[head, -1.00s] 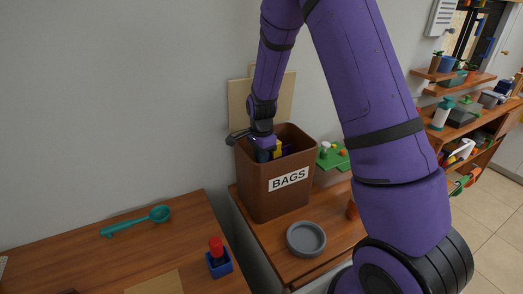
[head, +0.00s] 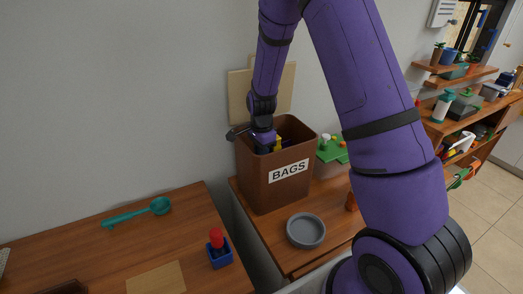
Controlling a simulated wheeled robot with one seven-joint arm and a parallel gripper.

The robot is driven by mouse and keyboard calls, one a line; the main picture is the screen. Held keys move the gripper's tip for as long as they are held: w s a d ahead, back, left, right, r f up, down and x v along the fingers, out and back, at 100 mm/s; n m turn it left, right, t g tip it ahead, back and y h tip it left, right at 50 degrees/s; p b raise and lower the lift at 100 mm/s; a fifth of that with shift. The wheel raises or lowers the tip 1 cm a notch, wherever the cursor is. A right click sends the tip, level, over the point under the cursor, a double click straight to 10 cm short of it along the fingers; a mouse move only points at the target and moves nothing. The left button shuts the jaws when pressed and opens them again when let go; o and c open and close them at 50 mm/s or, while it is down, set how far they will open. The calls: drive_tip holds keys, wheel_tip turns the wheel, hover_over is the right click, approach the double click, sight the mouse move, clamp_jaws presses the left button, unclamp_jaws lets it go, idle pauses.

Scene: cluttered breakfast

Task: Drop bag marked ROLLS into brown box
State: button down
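The brown box (head: 264,190) is a tall open bin with a white label reading BAGS. It stands upright on a wooden surface near the wall. My gripper (head: 266,146) is at the box's opening, over its left part, pointing down. Its fingers are mostly hidden by the wrist and the box's front wall. No bag marked ROLLS can be made out.
A grey round dish (head: 306,231) lies before the box. A green-lidded container (head: 331,156) stands right of it. On the left table are a teal ladle (head: 138,213), a blue holder with a red-topped item (head: 219,248) and a board (head: 156,278). A gap separates the two tables.

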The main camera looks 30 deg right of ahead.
drive_tip(key=shift+f, duration=0.2)
drive_tip(key=c, duration=1.2)
unclamp_jaws()
drive_tip(key=shift+o, duration=0.2)
wheel_tip(320, 180, up, 11)
drive_tip(key=s+a+r+n+t, duration=0.1)
drive_tip(key=s+r+n, duration=0.4)
drive_tip(key=r, duration=0.5)
drive_tip(key=s+r+n+t, duration=0.1)
drive_tip(key=s+r+n, duration=0.3)
drive_tip(key=s, duration=0.4)
drive_tip(key=s+a+r+n+t, duration=0.1)
drive_tip(key=s+r+n, duration=0.3)
drive_tip(key=s, duration=0.5)
drive_tip(key=s+a+r+n+t, duration=0.1)
drive_tip(key=s+r+n, duration=0.3)
drive_tip(key=s, duration=0.5)
drive_tip(key=shift+r+t, duration=0.25)
drive_tip(key=shift+t, duration=0.35)
